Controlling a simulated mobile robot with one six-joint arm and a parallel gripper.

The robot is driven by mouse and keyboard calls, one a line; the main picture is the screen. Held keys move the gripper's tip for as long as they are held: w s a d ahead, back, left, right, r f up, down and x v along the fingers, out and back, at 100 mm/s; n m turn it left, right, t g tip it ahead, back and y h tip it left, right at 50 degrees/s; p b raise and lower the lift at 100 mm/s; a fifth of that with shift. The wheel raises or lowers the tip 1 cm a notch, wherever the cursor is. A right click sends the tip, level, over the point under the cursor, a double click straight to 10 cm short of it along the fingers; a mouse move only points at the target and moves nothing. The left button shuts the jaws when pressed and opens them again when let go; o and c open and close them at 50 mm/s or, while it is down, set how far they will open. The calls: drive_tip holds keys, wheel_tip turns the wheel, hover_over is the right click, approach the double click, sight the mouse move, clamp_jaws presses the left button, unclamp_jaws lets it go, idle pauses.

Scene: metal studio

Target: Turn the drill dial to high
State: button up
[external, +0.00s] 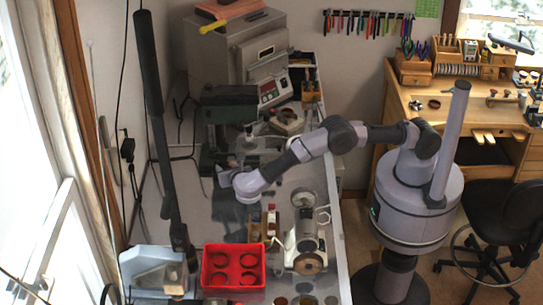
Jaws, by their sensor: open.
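The dark green drill press (228,105) stands on the metal bench near the back left wall. Its dial is too small or hidden to make out, so I cannot tell its setting. My arm reaches left across the bench from its base on the right. My gripper (225,181) is at the front of the drill press, low and close to its lower part. The jaws are small in this view; they are open and nothing shows between them. I cannot tell whether they touch the drill.
A grey kiln (240,55) with a control panel stands behind the drill. A red tray (233,281) and a polishing motor (305,235) are on the front of the bench. A tall dark lever (160,120) rises left of the drill. A wooden desk (450,110) is at right.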

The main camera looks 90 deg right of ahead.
drive_tip(key=p+v, duration=0.1)
drive_tip(key=v, duration=0.7)
drive_tip(key=shift+a+p, duration=0.25)
drive_tip(key=shift+p, duration=0.05)
drive_tip(key=shift+s+r, duration=0.15)
